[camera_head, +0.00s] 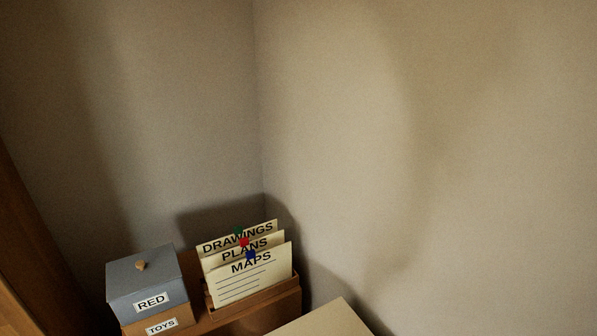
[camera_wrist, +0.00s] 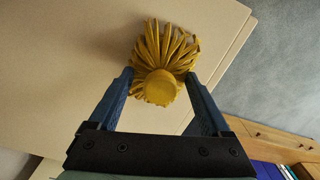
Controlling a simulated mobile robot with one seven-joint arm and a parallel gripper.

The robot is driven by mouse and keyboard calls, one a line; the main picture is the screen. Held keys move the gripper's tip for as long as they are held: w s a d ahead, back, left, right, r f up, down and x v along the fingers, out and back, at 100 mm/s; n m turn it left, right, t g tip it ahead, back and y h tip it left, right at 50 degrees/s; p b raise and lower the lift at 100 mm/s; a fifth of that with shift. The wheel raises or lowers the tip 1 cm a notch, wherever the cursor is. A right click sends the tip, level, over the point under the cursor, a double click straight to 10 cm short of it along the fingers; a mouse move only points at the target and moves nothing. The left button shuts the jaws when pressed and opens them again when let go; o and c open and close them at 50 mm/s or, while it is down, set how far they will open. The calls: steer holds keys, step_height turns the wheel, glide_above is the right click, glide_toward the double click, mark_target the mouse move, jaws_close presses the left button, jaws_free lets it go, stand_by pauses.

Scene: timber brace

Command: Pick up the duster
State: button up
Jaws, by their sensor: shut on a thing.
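The duster (camera_wrist: 166,50) has a yellow, strand-like head and a round yellow end that faces the wrist camera. It shows in the wrist view only, against a pale flat board. My gripper (camera_wrist: 160,85) has its two blue fingers on either side of the duster and is shut on it. The far side of the duster is hidden behind its own head. I cannot tell whether the duster touches the pale surface behind it. Neither my gripper nor the duster is in the head view.
In the head view, a grey box labelled RED (camera_head: 148,280) sits on a box labelled TOYS (camera_head: 160,326). Beside them a wooden holder (camera_head: 262,304) carries cards labelled DRAWINGS, PLANS and MAPS (camera_head: 250,277). A pale board (camera_head: 325,322) is at the bottom. Bare walls surround them.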

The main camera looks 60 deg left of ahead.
step_height(320, 180, up, 10)
steer(key=shift+f, duration=0.1)
stand_by(0.4)
